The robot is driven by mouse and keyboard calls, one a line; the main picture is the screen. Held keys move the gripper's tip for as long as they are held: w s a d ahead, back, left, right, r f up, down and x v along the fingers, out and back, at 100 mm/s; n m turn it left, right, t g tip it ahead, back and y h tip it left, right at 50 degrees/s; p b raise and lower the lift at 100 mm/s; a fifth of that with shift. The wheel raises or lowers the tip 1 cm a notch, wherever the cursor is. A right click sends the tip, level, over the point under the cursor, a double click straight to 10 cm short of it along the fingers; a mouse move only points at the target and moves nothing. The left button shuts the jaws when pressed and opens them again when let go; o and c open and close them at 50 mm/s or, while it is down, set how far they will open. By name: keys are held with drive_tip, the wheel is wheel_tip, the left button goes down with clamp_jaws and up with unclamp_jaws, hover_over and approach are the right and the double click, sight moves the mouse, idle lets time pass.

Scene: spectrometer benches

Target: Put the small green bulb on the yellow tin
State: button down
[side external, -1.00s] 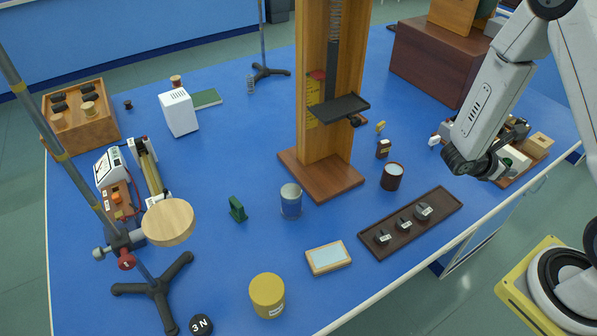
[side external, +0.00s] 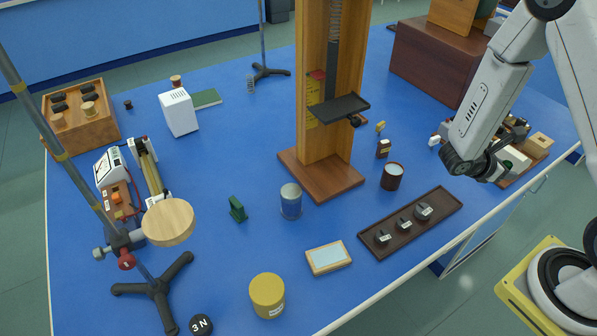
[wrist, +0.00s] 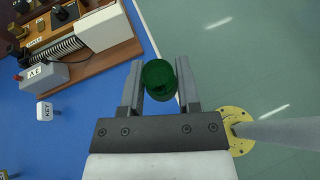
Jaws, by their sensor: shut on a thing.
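My gripper (wrist: 160,92) is shut on a small green bulb (wrist: 158,77), which sits between its two fingers in the wrist view. In the side view my gripper (side external: 497,171) is at the right edge of the table, and the bulb cannot be made out there. The yellow tin (side external: 267,296) stands upright near the front edge of the table, far to the left of my gripper. Its flat yellow lid is bare.
A dark tray (side external: 440,206) with several weights, a framed plate (side external: 328,258) and a blue-grey can (side external: 291,201) lie between my gripper and the tin. A tall wooden stand (side external: 352,182) rises mid-table. A wooden apparatus board (wrist: 121,53) is beside my gripper.

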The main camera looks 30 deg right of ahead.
drive_tip(key=shift+s+a+f+m+g, duration=0.1)
drive_tip(key=shift+s+a+m+g, duration=0.35)
drive_tip(key=shift+a+g, duration=0.2)
drive_tip(key=s+a+f+m+g+y, duration=0.2)
drive_tip(key=s+a+m+g+y, duration=0.2)
drive_tip(key=a+m+g+y, duration=0.55)
wheel_tip(320, 180, up, 5)
drive_tip(key=m+t+y, duration=1.6)
drive_tip(key=m+y, duration=0.1)
drive_tip(key=m, duration=0.5)
hover_over(267, 288)
drive_tip(key=shift+h, duration=0.25)
drive_tip(key=shift+f, duration=2.2)
drive_tip(key=shift+f, duration=0.1)
